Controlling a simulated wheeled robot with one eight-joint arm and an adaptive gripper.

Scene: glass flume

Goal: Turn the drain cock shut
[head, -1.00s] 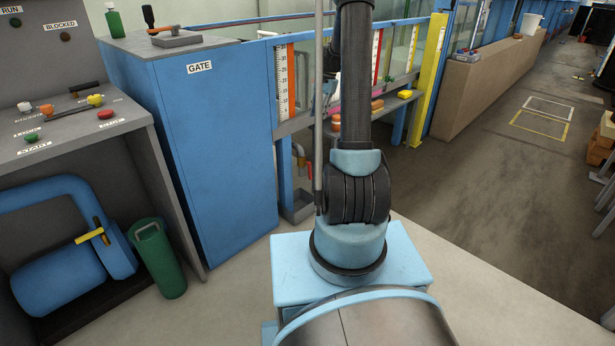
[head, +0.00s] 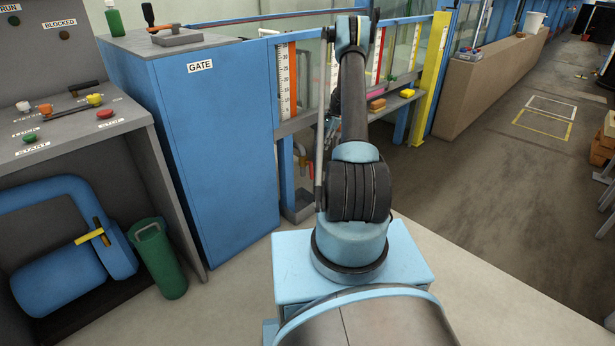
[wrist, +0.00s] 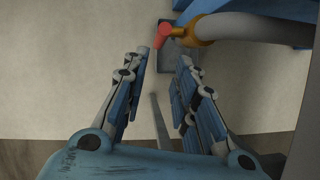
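The drain cock shows in the wrist view as a red handle (wrist: 164,34) on a brass-coloured body (wrist: 180,36), at the end of a grey pipe (wrist: 235,24). The handle points down and left in the picture. My gripper (wrist: 163,62) is open and empty, its two fingers apart. The red handle lies just beyond the fingertips, between their lines, and does not appear touched. In the head view my arm hides most of my gripper, and the cock under the flume is small and unclear.
A grey open box (head: 302,207) stands on the floor below the cock. The blue GATE cabinet (head: 215,140) is close on the left, and a blue post (head: 286,178) stands beside the box.

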